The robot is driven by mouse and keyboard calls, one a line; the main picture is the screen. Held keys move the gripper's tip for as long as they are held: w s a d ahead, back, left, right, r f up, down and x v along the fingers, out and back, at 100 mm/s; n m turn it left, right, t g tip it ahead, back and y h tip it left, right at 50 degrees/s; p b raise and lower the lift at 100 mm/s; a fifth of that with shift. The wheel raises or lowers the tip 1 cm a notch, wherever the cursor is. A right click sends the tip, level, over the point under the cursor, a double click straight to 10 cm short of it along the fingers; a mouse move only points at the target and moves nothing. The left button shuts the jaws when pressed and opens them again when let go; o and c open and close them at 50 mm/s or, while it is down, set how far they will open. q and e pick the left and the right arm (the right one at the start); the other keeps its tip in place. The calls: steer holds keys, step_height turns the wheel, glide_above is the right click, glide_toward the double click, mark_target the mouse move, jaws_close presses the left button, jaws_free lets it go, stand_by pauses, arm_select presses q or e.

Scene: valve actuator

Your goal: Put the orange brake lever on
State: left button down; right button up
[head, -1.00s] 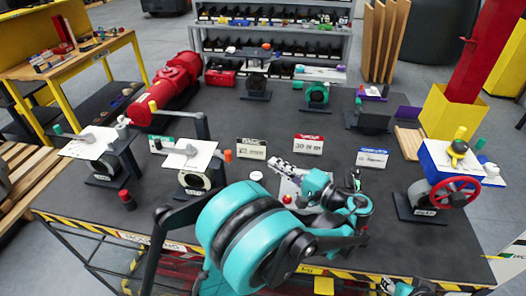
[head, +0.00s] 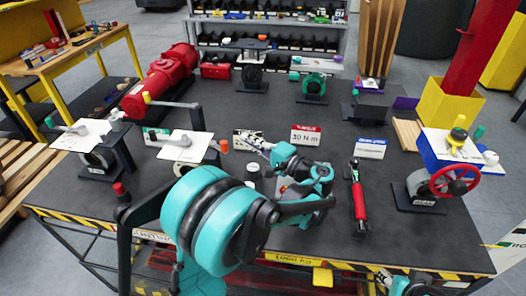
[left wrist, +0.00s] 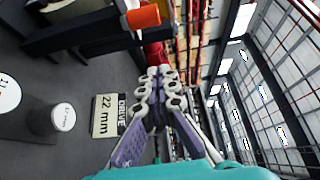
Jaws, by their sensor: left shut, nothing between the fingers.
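An orange grip (head: 224,145) stands upright at the right end of a grey lever beside a white plate (head: 186,146) on a black valve stand, left of centre in the head view. In the left wrist view the orange grip (left wrist: 143,17) is at the top, beside a black bar. My left gripper (head: 252,142) is shut and empty, just right of the grip and apart from it. It partly covers a white card. Its closed fingers (left wrist: 160,88) fill the middle of the left wrist view. My right gripper (head: 385,280) shows only partly at the bottom edge.
A "22 mm" card (left wrist: 107,116) stands near the left fingers. Red (head: 305,135) and blue (head: 371,148) cards stand to the right. A red-handled wrench (head: 358,195) lies right of my left arm. A red handwheel (head: 453,180) is at far right.

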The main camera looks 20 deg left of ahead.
mark_target(218, 144)
arm_select(q)
steer(key=s+a, duration=0.1)
steer(key=s+a+b, duration=0.1)
steer(key=s, duration=0.1)
steer(key=shift+s, duration=0.2)
steer(key=shift+s+t, duration=0.15)
steer(key=shift+t, duration=0.15)
steer(key=shift+s+m+t, duration=0.2)
steer(key=shift+m+t, duration=0.1)
steer(key=shift+m, duration=0.1)
